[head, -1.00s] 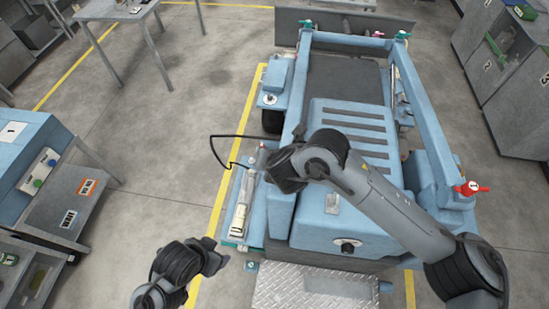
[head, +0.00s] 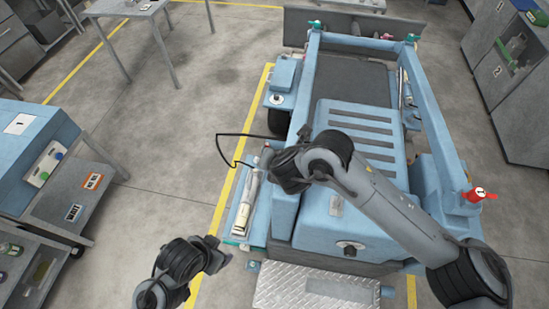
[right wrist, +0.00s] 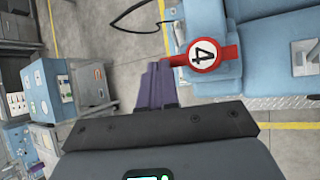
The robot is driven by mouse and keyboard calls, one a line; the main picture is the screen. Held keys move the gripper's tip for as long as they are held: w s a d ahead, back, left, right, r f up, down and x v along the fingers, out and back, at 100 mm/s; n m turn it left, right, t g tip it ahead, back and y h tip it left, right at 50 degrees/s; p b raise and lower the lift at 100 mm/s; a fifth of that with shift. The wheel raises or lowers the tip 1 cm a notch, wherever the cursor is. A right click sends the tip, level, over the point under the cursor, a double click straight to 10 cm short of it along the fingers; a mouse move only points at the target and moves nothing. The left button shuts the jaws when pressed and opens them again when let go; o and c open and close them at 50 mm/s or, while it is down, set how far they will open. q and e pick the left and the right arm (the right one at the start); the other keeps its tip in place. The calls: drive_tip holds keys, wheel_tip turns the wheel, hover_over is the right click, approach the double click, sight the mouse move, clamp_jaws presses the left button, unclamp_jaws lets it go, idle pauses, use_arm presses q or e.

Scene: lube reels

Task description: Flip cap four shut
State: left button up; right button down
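Cap four (right wrist: 203,56) is red with a white disc marked 4, in the right wrist view. It sits on a blue post of the machine, with a red tab reaching left. My right gripper (right wrist: 160,67) has its purple fingers close together, with their tips right by the tab's end; I cannot tell if they touch. In the head view my right gripper (head: 277,172) is at the machine's left side and largely hides cap four. My left gripper (head: 222,256) hangs apart from the machine at lower left; its fingers are too small to read.
The blue machine (head: 345,225) has another red cap (head: 475,195) marked 1 at right and green caps (head: 315,25) at the back. A black cable (head: 232,137) loops out at left. A blue cart (head: 35,150) stands at far left. The floor between is clear.

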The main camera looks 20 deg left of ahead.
drive_tip(key=s+d+r+p, duration=0.1)
drive_tip(key=s+r+p, duration=0.55)
drive_tip(key=r, duration=0.65)
drive_tip(key=s+a+r+m+y, duration=0.2)
drive_tip(key=s+a+m+y, duration=0.3)
drive_tip(key=s+m, duration=0.1)
drive_tip(key=w+d+f+m+t+h+p, duration=0.1)
drive_tip(key=w+d+f+m+t+h, duration=0.1)
drive_tip(key=d+m, duration=0.65)
drive_tip(key=w+d+f+m+t+h+p, duration=0.1)
drive_tip(key=d+f+m+h, duration=0.15)
drive_tip(key=d+m, duration=0.6)
drive_tip(key=s+d+f+m+g+h, duration=0.1)
drive_tip(key=s+d+f+m, duration=0.3)
drive_tip(key=d, duration=0.3)
drive_tip(key=s+d+f+m+g+h+p, duration=0.1)
drive_tip(key=s+d+f+m, duration=0.3)
drive_tip(key=d, duration=0.4)
drive_tip(key=s+d+f+m+g+h, duration=0.3)
drive_tip(key=s+d+f, duration=0.2)
drive_tip(key=s+d, duration=0.2)
drive_tip(key=shift+s+d+f+m+p, duration=0.25)
drive_tip(key=shift+d+m+p, duration=0.15)
drive_tip(key=shift+d, duration=0.3)
